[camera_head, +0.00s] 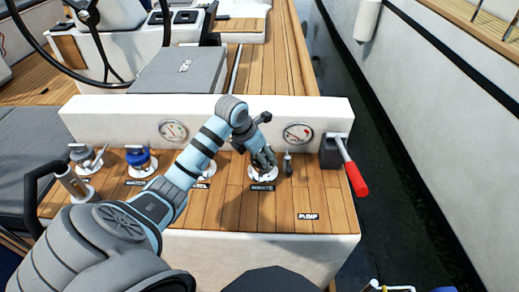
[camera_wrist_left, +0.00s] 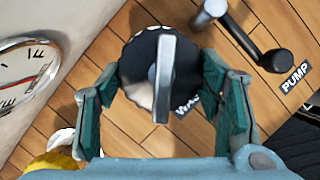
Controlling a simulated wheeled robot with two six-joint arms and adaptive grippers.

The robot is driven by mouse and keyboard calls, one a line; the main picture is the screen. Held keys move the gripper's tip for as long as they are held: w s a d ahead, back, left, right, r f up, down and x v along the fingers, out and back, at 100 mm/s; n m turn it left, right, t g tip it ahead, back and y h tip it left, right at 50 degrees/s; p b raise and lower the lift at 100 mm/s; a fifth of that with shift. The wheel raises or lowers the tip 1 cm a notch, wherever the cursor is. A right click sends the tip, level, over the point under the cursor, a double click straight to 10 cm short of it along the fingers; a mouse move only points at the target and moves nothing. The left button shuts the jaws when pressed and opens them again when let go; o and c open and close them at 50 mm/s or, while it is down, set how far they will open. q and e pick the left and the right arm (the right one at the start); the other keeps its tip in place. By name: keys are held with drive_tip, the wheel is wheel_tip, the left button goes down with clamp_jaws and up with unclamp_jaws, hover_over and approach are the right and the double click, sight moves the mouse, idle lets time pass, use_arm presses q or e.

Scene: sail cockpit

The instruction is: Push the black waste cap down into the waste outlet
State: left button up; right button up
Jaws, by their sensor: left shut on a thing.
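The black waste cap (camera_wrist_left: 138,72), with a ridged rim and a grey bar handle across its top, sits between the fingers of my left gripper (camera_wrist_left: 165,78) in the left wrist view. The fingers are closed against its opposite sides. In the head view my left gripper (camera_head: 264,160) points down over the white ring of the waste outlet (camera_head: 256,178) and mostly hides the cap. The waste label (camera_head: 262,188) lies in front of the ring. I cannot tell how deep the cap sits in the outlet. My right gripper is not in view.
A small lever (camera_head: 288,163) stands close right of the outlet. A red-handled lever (camera_head: 355,176) is at the right end. Blue (camera_head: 140,160) and grey (camera_head: 80,153) fittings stand left. A white wall with gauges (camera_head: 298,133) rises behind. Wood near the pump label (camera_head: 308,216) is clear.

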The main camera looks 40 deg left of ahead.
use_arm(q)
drive_tip(key=shift+r+p, duration=0.5)
drive_tip(key=shift+r, duration=0.2)
drive_tip(key=shift+f+b, duration=0.6)
drive_tip(key=shift+f, duration=0.25)
idle(0.4)
drive_tip(key=o, duration=1.6)
drive_tip(key=shift+r, duration=0.1)
drive_tip(key=p+v, duration=1)
drive_tip(key=v, duration=0.1)
